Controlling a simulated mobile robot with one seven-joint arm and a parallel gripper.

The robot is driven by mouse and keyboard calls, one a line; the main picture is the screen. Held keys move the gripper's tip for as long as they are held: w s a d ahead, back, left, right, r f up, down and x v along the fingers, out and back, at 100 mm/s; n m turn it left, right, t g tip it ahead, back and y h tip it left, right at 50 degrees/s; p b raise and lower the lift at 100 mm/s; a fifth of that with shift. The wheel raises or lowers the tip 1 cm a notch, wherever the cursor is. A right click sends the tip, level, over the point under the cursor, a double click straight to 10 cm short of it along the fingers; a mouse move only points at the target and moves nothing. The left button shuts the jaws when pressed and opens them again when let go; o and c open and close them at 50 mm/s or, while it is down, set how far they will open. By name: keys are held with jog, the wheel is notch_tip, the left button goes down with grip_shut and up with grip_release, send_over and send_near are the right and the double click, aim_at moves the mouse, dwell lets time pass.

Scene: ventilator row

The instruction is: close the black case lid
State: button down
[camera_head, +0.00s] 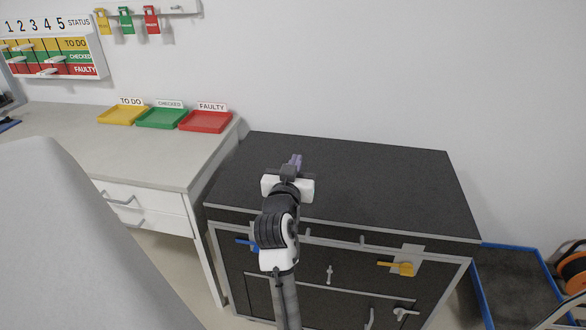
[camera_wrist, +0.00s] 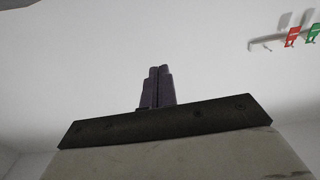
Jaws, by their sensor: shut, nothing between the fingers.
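The black case (camera_head: 262,268) stands against the wall, with grey edging, handles and drawer-like panels on its front. Its black lid (camera_head: 385,185) looks flat across the top in the head view; I see no raised panel or clear gap. My gripper (camera_head: 296,160) appears over the left part of the lid, its purple-grey fingers toward the wall. I cannot tell whether it touches the lid. In the wrist view the fingers (camera_wrist: 157,72) are shut together with nothing between them, against the white wall. The lid does not clearly show there. My arm hides part of the case front.
A blue lever (camera_head: 243,242) and a yellow lever (camera_head: 400,267) stick out from the case front. A desk (camera_head: 70,145) with yellow, green and red trays (camera_head: 206,121) stands left. A blue-edged tray (camera_head: 515,290) lies right. Coloured tags (camera_head: 126,20) hang on the wall.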

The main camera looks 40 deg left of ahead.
jog(key=f, duration=0.1)
jog(key=w+a+f+p, duration=0.1)
jog(key=w+f, duration=0.1)
jog(key=shift+w+a+f+p, duration=0.2)
jog(key=shift+a+f+p, duration=0.05)
jog(key=shift+f+p, duration=0.1)
